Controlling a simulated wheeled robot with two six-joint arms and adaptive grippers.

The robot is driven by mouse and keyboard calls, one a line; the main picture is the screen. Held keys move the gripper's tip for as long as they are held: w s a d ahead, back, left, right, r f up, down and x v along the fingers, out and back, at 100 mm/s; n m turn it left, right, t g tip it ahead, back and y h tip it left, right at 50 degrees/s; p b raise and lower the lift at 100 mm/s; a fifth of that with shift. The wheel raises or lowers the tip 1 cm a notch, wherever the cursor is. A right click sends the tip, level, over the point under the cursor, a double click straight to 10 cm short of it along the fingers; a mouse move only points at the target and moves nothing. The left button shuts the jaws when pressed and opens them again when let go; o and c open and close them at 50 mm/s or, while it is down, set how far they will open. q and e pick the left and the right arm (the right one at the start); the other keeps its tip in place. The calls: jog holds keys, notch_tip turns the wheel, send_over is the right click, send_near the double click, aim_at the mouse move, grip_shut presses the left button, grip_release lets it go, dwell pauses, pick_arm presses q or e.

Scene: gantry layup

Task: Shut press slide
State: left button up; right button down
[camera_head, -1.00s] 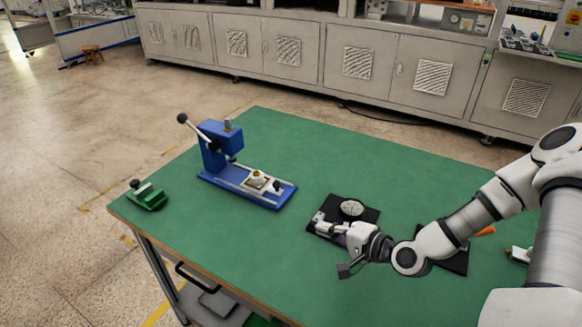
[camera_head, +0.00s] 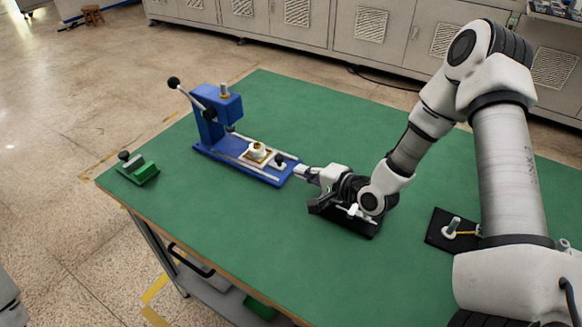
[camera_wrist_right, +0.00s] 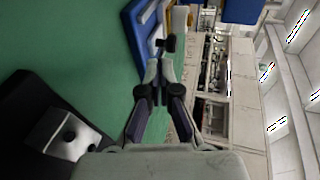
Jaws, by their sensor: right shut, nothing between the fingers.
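The blue press (camera_head: 218,118) stands on the green table, with a black-knobbed lever at its upper left. Its slide (camera_head: 257,156) sits on the rails to the right of the ram, out from under it, and carries a round white part. A black knob (camera_head: 280,160) stands at the slide's right end; a dark knob (camera_wrist_right: 167,44) also shows just beyond the fingertips in the right wrist view. My right gripper (camera_head: 301,172) is shut and empty, close to the right end of the press base, pointing toward the knob. Contact cannot be told. My left gripper is not in view.
A black plate (camera_head: 352,222) lies under my right gripper and wrist, mostly hidden. Another black plate (camera_head: 437,231) with a peg lies farther right. A small green fixture (camera_head: 139,171) sits at the left table corner. The green table (camera_head: 230,235) in front of the press is clear.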

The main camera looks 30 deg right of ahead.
aim_at(260, 152)
jog(key=w, duration=0.1)
jog(key=w+a, duration=0.1)
jog(key=w, duration=0.2)
jog(key=shift+w+a+f, duration=0.1)
jog(key=shift+w+a, duration=0.05)
jog(key=shift+a, duration=0.1)
jog(key=w+a+b, duration=0.1)
jog(key=w, duration=0.1)
jog(key=w+a+b, duration=0.1)
jog(key=w+a, duration=0.1)
jog(key=w, duration=0.1)
jog(key=w+a+b, duration=0.1)
jog(key=w+a, duration=0.1)
jog(key=w, duration=0.1)
jog(key=shift+w+f, duration=0.1)
jog(key=shift+f, duration=0.05)
jog(key=shift+r, duration=0.25)
jog(key=shift+f, duration=0.1)
